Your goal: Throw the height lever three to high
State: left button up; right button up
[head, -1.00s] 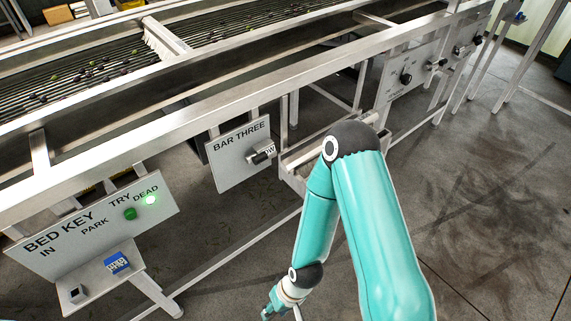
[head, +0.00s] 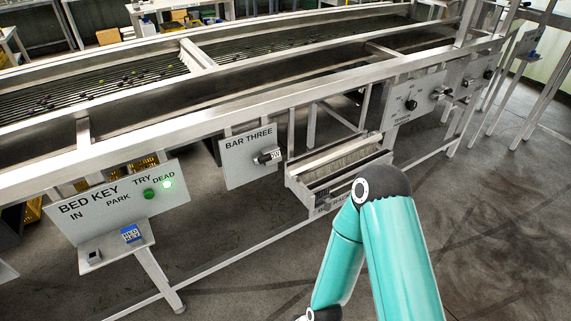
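The plate marked BAR THREE (head: 236,169) hangs under the front rail of the sizer. A lever with a dark grip (head: 263,159) sticks out from its right side. A small tag beside the lever's end reads in part "OW"; the rest is hidden. My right arm rises from the lower right, to the right of and nearer than the plate. Its gripper is below the bottom edge of the picture. My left arm and gripper do not show. Nothing of mine touches the lever.
A BED KEY panel (head: 88,212) with a lit green lamp and a small shelf (head: 104,250) stands at left. An open-topped tray (head: 310,198) hangs right of the plate. A panel with knobs (head: 412,90) is further right. The floor at right is clear.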

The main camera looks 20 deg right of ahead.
aim_at(261, 159)
jog(key=u, duration=0.15)
jog(key=i, duration=0.9)
jog(key=z, duration=0.05)
